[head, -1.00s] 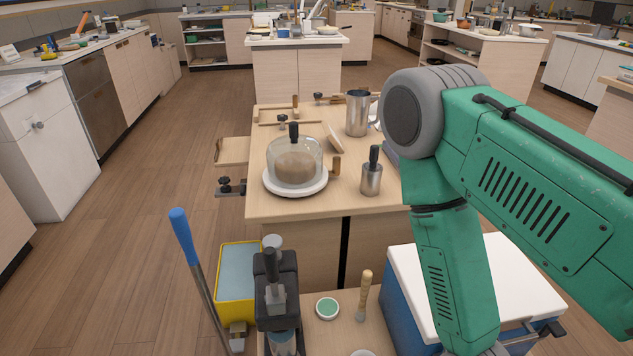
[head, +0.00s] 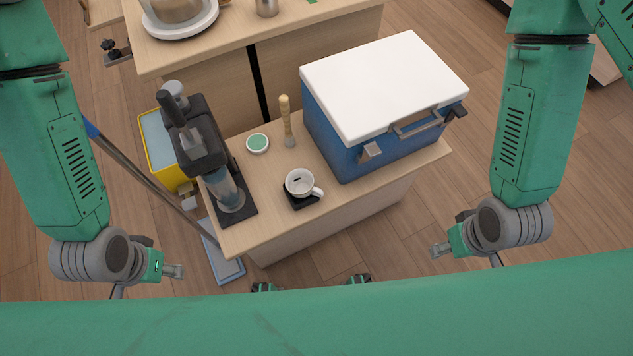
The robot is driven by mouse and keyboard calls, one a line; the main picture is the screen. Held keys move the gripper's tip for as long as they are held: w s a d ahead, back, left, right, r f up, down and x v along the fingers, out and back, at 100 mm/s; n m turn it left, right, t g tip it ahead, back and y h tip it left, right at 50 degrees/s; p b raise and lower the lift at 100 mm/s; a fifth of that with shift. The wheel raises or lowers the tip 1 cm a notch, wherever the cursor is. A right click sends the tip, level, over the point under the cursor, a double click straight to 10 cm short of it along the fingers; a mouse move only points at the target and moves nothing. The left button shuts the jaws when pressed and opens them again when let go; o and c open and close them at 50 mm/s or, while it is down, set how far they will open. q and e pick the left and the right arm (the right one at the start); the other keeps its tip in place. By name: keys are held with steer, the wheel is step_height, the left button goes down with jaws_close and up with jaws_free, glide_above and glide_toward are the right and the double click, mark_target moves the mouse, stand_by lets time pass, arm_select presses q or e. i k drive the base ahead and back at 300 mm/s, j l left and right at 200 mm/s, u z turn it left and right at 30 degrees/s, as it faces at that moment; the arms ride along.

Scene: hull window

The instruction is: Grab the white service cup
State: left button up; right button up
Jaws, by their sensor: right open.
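The white service cup (head: 301,183) stands upright on a small dark square base (head: 302,201) near the front edge of a low wooden cart. Its handle points right and a dark mark shows in its mouth. My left gripper (head: 174,271) is left of the cart and in front of it, well apart from the cup; its fingers show too small to tell open from shut. My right gripper (head: 440,249) is open and empty, to the right of the cart's front and also apart from the cup.
On the cart (head: 250,236) are a dark press-like device (head: 196,142) at left, a round green-topped lid (head: 257,143), a wooden-handled brush (head: 287,125), and a blue cooler (head: 350,130) with white lid at right. A yellow bucket (head: 158,150) and mop (head: 150,182) stand left.

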mark_target(306, 187)
steer(key=k+l+z, duration=0.15)
steer(key=z, duration=0.3)
steer(key=k+l+z, duration=0.2)
steer(key=z, duration=0.25)
steer(key=k+l, duration=0.05)
steer(key=k, duration=0.05)
